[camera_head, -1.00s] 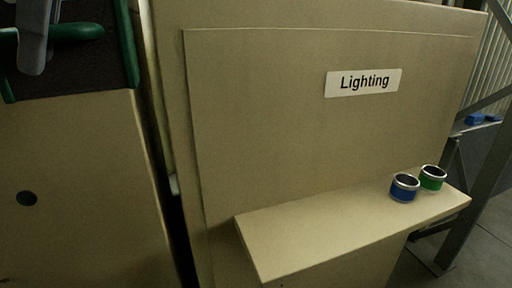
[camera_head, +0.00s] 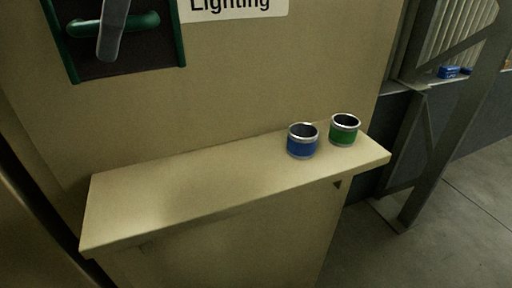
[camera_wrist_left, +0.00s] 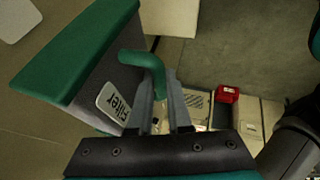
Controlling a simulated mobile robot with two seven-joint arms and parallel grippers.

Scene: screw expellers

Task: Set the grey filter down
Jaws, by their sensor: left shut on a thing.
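The grey filter (camera_head: 152,55) is a dark grey block with green edges and a green handle, held up at the top left of the head view, in front of the tan panel. My left gripper (camera_head: 113,38) is shut on its handle; one grey finger crosses the handle. In the left wrist view the filter (camera_wrist_left: 125,85) hangs to the left of the fingers, tilted, with a "Filter" label, and the handle runs between the fingers. Much of the filter is cut off by the head view's top edge. My right gripper is not in view.
A tan shelf (camera_head: 190,190) sticks out below the filter; its left and middle are bare. A grey metal frame (camera_head: 440,130) stands at right. A red object (camera_wrist_left: 228,95) lies below in the wrist view.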

